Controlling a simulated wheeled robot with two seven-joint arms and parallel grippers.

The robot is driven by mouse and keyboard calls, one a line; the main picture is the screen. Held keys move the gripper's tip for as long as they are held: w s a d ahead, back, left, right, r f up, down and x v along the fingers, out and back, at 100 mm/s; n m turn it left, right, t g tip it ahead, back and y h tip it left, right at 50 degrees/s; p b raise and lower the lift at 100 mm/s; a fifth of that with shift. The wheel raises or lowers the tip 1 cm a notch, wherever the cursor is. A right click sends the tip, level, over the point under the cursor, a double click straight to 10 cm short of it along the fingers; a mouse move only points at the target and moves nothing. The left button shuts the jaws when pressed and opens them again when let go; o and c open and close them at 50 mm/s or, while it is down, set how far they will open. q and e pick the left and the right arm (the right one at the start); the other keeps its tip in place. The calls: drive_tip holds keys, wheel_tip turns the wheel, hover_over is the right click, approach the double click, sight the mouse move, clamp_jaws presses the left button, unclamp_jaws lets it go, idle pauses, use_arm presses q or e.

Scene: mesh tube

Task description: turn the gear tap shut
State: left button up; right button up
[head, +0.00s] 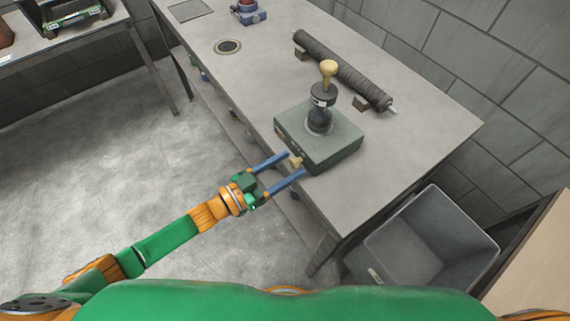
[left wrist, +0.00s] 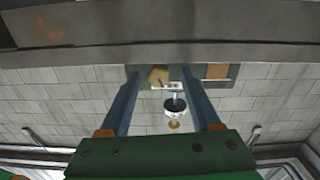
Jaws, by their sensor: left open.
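A grey-green box (head: 335,148) stands near the front edge of the workbench, with a dark upright post and a tan round knob (head: 328,68) on top. A small tan knob (head: 296,162) sticks out of the box's front face; I take it to be the tap. It also shows in the left wrist view (left wrist: 158,75). My left gripper (head: 294,164) is open, its two blue fingers on either side of this small knob. In the left wrist view (left wrist: 158,78) gaps show between the knob and both fingers. My right gripper is not in view.
The grey workbench (head: 400,150) carries a dark mesh roll (head: 343,70) on wooden blocks behind the box. A blue device (head: 248,14) and a round inset (head: 228,46) lie farther back. A grey bin (head: 430,240) stands at the right. The floor at left is clear.

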use_arm(q)
drive_tip(key=shift+s, duration=0.15)
drive_tip(key=c, duration=0.6)
clamp_jaws()
drive_tip(key=m, duration=0.4)
drive_tip(key=o, duration=0.6)
unclamp_jaws()
drive_tip(key=v, duration=0.7)
drive_tip(key=shift+b, duration=0.45)
